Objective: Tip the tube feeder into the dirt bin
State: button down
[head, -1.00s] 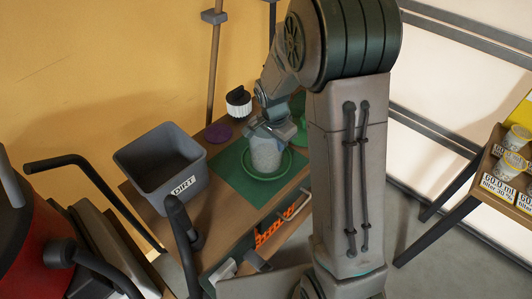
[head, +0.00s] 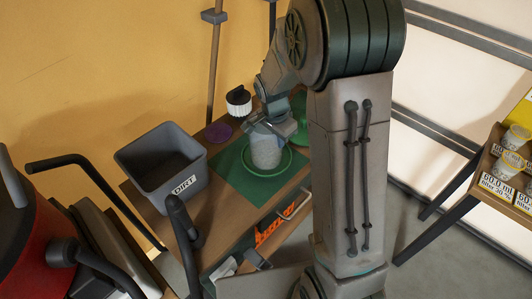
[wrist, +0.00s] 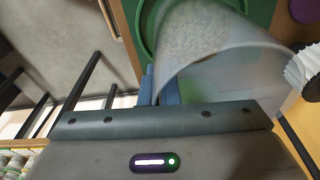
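The tube feeder (head: 266,153) is a clear, cloudy cylinder with pale grainy contents, over a round green dish (head: 246,160) on the table. It looks roughly upright; I cannot tell clearly whether its base touches the dish. My gripper (head: 266,127) is at its top. In the wrist view the blue fingertips (wrist: 160,88) pinch the wall at the rim of the tube feeder (wrist: 235,68). The dirt bin (head: 160,182) is a grey open box labelled DIRT, left of the feeder on the same table. Its floor is dark in shadow.
A black-and-white brush (head: 238,101) and a purple disc (head: 218,132) are behind the green mat (head: 237,187). An orange item (head: 268,232) is at the table's front. A red machine (head: 35,240) with black handles stands left. A shelf with tubs (head: 508,160) is right.

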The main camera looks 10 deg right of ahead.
jog(key=shift+r, duration=0.2)
jog(key=shift+r+p, duration=1.9)
jog(key=shift+r, duration=1)
jog(key=shift+f, duration=0.1)
